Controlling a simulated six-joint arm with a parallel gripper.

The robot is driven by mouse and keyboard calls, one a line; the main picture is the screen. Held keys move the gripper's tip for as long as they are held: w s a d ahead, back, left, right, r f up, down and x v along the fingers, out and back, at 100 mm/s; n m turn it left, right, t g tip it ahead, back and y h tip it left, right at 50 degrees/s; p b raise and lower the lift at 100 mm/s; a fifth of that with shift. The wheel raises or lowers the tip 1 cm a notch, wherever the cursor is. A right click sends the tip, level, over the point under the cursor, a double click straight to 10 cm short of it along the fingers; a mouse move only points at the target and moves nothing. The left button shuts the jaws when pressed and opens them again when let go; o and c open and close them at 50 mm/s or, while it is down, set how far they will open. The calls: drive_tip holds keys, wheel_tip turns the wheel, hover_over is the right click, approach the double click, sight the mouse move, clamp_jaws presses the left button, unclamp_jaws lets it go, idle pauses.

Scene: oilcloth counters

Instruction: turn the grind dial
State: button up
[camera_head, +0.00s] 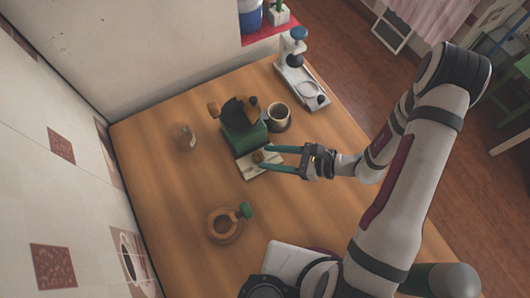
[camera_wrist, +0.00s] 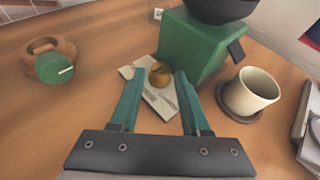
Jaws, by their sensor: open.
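The grind dial looks to be the small round brown knob (camera_head: 258,156) on a pale plate (camera_head: 249,171) in front of the green grinder (camera_head: 243,138). In the wrist view the knob (camera_wrist: 160,73) shows beside the grinder's green body (camera_wrist: 190,45), and the plate (camera_wrist: 160,100) carries faint marks. My gripper (camera_head: 265,158) is open, its two green fingers pointing at the knob. In the wrist view the knob appears between the fingertips (camera_wrist: 158,77); I see no clear contact.
A cream cup (camera_head: 278,116) stands on a dark coaster right of the grinder. A jar (camera_head: 184,136) stands left; a white scale-like device (camera_head: 302,82) is at the back. Bare wood lies left.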

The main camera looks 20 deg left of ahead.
sight(258, 157)
drive_tip(key=shift+x, duration=1.1)
drive_tip(key=shift+c, duration=0.4)
clamp_jaws()
drive_tip(key=m+t, duration=0.1)
drive_tip(key=t, duration=0.1)
drive_tip(key=m+t, duration=0.1)
drive_tip(key=m, duration=0.1)
drive_tip(key=shift+s+a+t, duration=0.1)
drive_tip(key=shift+s+t, duration=0.25)
drive_tip(key=shift+t, duration=0.05)
drive_tip(key=shift+m+t+h, duration=0.6)
drive_tip(key=shift+m+t, duration=0.1)
drive_tip(key=shift+m, duration=0.1)
drive_tip(key=shift+o, duration=0.4)
unclamp_jaws()
